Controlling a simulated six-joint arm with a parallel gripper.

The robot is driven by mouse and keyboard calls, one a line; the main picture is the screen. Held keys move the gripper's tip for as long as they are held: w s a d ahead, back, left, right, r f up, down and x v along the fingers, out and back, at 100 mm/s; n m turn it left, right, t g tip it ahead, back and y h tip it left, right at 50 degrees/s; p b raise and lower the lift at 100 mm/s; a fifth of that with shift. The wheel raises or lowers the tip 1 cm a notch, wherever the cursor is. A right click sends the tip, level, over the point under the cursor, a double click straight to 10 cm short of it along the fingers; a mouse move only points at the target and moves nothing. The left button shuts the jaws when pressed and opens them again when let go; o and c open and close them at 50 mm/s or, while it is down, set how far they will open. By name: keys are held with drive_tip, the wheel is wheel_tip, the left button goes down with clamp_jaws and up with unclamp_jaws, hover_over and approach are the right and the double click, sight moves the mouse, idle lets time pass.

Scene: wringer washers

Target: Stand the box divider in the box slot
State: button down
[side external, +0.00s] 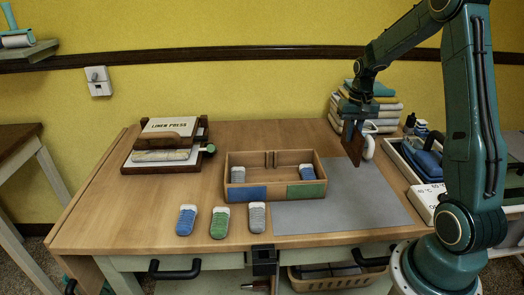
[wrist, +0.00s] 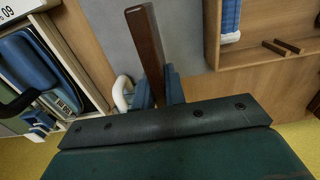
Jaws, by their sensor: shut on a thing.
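The box divider (side external: 352,145) is a thin dark-brown board. My gripper (side external: 356,118) is shut on it and holds it upright above the grey mat, to the right of the box. In the wrist view the divider (wrist: 147,42) stands out between the blue fingers (wrist: 159,88). The open wooden box (side external: 297,157) has a blue and a green patch on its front. The box slot (side external: 271,159) shows as two small upright strips on the inside back wall. The strips also show in the wrist view (wrist: 280,47). The divider is apart from the box.
A grey bootie (side external: 238,175) and a blue bootie (side external: 307,172) sit inside the box at opposite ends. Several booties (side external: 219,222) lie in front. The grey mat (side external: 345,205) is clear. A linen press (side external: 165,145) stands left; folded towels and an iron tray (side external: 405,165) are right.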

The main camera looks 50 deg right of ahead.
drive_tip(key=shift+w+r, duration=0.1)
idle(0.3)
drive_tip(key=w+a+r, duration=0.3)
drive_tip(key=w+a, duration=0.5)
drive_tip(key=a, duration=0.1)
drive_tip(key=w+a+r, duration=0.4)
drive_tip(key=w+a, duration=0.3)
drive_tip(key=a, duration=0.2)
drive_tip(key=shift+w+a, duration=0.35)
wheel_tip(320, 180, down, 13)
idle(1.7)
drive_tip(key=shift+f, duration=1.15)
idle(0.9)
drive_tip(key=c, duration=1.4)
unclamp_jaws()
